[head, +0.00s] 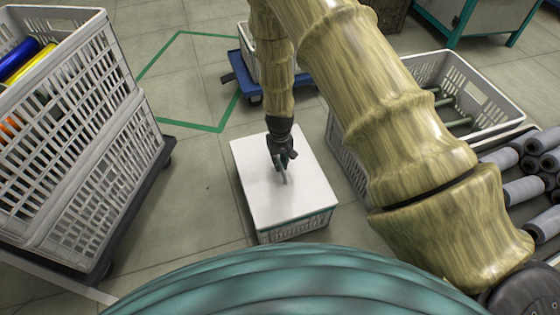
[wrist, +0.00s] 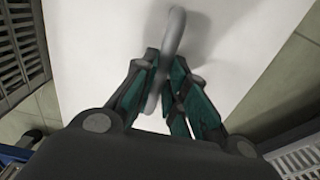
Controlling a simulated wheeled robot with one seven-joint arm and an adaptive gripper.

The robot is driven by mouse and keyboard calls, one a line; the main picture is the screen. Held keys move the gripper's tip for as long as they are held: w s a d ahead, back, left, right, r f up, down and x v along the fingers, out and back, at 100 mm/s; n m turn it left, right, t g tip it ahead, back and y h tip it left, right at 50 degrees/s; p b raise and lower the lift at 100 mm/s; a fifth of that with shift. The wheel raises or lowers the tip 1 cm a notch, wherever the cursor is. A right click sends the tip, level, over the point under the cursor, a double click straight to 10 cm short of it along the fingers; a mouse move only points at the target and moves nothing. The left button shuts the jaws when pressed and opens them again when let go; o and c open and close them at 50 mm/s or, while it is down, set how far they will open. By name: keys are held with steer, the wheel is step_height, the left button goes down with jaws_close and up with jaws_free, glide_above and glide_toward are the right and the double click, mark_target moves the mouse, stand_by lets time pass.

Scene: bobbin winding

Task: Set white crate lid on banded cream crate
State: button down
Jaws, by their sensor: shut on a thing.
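The white crate lid (head: 260,195) lies flat over a pale slatted crate (head: 300,227) on the floor in the middle of the head view. Only the crate's near side shows below the lid, so its band is hard to make out. The lid looks lined up with the crate; I cannot tell whether a thin gap is left between them. My gripper (head: 282,160) points down at the lid's middle, shut on its grey loop handle (wrist: 174,35). In the wrist view, both fingers of my gripper (wrist: 166,75) close around the handle above the white lid (wrist: 105,45).
Stacked grey crates (head: 105,165) with coloured bobbins stand on a dark dolly at left. Another grey crate (head: 485,95) and a rack of grey rolls (head: 525,190) are at right. A blue dolly (head: 245,85) stands behind. Floor left of the lidded crate is clear.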

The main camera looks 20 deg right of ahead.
steer(key=shift+r+p, duration=2.25)
steer(key=shift+r, duration=0.3)
